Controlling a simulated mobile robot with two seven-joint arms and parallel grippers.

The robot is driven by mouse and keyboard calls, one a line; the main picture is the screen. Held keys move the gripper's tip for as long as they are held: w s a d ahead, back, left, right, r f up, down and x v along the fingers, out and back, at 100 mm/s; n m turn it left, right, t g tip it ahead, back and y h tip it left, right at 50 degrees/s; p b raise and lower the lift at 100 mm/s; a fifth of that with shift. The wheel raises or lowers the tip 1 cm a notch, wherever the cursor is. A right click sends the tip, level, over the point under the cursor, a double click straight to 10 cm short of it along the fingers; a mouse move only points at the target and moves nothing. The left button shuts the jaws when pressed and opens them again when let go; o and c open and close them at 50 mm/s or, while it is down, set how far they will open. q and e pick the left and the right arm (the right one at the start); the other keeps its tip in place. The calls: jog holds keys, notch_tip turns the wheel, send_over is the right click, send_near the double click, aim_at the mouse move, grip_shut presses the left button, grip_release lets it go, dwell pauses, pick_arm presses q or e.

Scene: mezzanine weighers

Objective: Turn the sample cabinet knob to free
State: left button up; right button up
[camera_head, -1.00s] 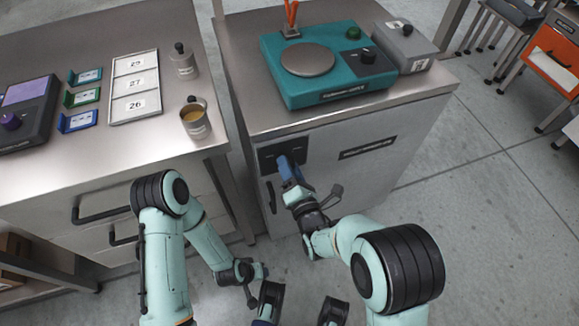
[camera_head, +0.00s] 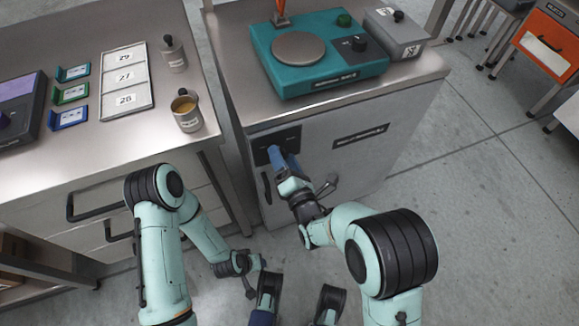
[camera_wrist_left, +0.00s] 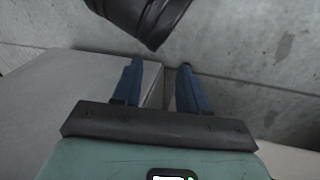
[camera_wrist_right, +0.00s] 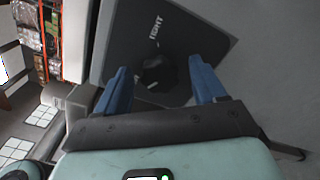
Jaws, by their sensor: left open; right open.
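The sample cabinet (camera_head: 385,155) is grey, with a black panel (camera_head: 262,154) at the upper left of its front. In the right wrist view the dark round knob (camera_wrist_right: 158,73) sits on this panel, below white lettering that reads like "TIGHT". My right gripper (camera_head: 282,160) is at the panel, its blue fingers open, one on each side of the knob. I cannot tell whether they touch it. In the head view the fingers hide the knob. My left gripper (camera_wrist_left: 158,68) is open and empty, low down, with floor and a grey surface beyond it.
A teal scale (camera_head: 320,80) and a grey box (camera_head: 398,45) stand on the cabinet top. A steel bench (camera_head: 100,150) at the left carries a cup (camera_head: 186,112), a numbered tray (camera_head: 126,82) and colored holders.

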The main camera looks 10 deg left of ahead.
pick_arm(q)
jog(key=shift+g+h, duration=0.4)
jog(key=shift+g, duration=0.2)
jog(key=s+r, duration=0.1)
jog(key=s+d+p, duration=0.1)
jog(key=s+d+r+p, duration=0.1)
jog(key=s, duration=0.1)
jog(key=shift+r, duration=0.35)
pick_arm(e)
jog(key=v, duration=1.3)
jog(key=shift+d, duration=0.15)
